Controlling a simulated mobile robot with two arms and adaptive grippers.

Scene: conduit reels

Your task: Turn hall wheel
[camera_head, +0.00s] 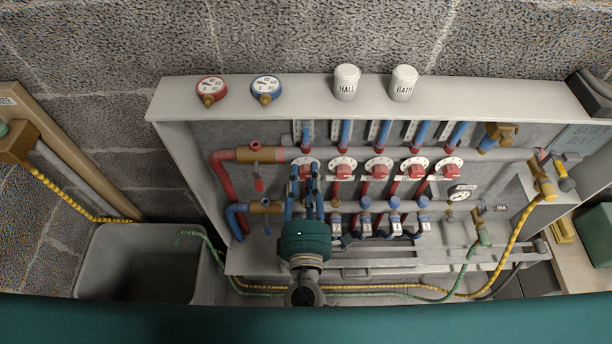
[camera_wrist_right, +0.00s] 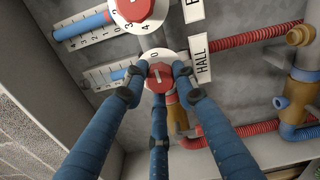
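The hall wheel (camera_wrist_right: 160,76) is a red knob on a white numbered dial, beside a plate (camera_wrist_right: 202,60) reading HALL in the right wrist view. In the head view its dial (camera_head: 296,162) is the leftmost in the row, largely hidden by my fingers. My right gripper (camera_head: 305,175), with blue fingers on a teal body, reaches up to it. In the right wrist view the three fingertips of this gripper (camera_wrist_right: 160,80) curl in around the knob and appear to touch its rim. The left gripper is not in view.
More red wheels (camera_head: 343,169) sit in a row to the right. Red pipes and a blue pipe (camera_head: 237,212) run at the left. A grey tub (camera_head: 100,245) stands lower left.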

